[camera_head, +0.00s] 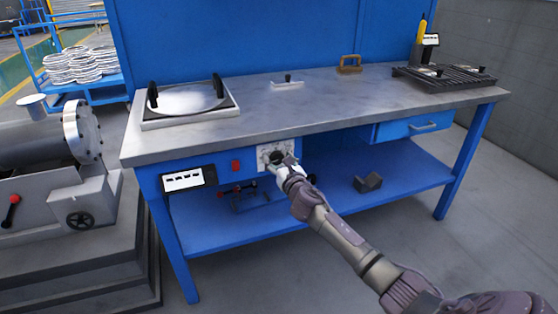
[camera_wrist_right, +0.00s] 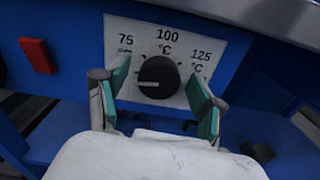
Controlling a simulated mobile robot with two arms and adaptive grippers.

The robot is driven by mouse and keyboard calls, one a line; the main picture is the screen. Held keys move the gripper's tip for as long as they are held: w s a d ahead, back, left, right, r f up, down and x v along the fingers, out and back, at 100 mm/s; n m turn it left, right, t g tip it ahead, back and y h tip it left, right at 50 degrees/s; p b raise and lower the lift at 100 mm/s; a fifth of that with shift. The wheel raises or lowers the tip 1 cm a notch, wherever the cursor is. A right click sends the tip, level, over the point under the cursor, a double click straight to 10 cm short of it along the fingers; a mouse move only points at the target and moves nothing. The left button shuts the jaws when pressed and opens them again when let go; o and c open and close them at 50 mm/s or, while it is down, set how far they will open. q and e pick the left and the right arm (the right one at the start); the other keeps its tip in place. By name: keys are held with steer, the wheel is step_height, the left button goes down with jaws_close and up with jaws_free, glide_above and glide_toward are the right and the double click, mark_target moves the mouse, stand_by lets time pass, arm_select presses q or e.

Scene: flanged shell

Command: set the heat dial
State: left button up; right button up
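The heat dial (camera_wrist_right: 158,77) is a round black knob on a white plate (camera_wrist_right: 185,38) marked 75, 100 and 125 °C, from left to right. A short pale mark on the knob lies toward its left side. In the head view the dial (camera_head: 277,157) sits on the blue front of the workbench, partly covered by my right gripper (camera_head: 284,167). In the right wrist view my right gripper (camera_wrist_right: 159,88) is open, with its green-padded fingers on either side of the knob and gaps visible between them and it. My left gripper is not in view.
A red switch (camera_wrist_right: 38,55) and a small display (camera_head: 188,179) are left of the dial. The grey benchtop (camera_head: 320,95) overhangs it. The hot plate (camera_head: 190,102), a wooden-handled tool (camera_head: 350,64) and a grill rack (camera_head: 444,77) stand on top. A blue shelf (camera_head: 320,205) lies below.

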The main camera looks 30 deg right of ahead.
steer(key=c, duration=1)
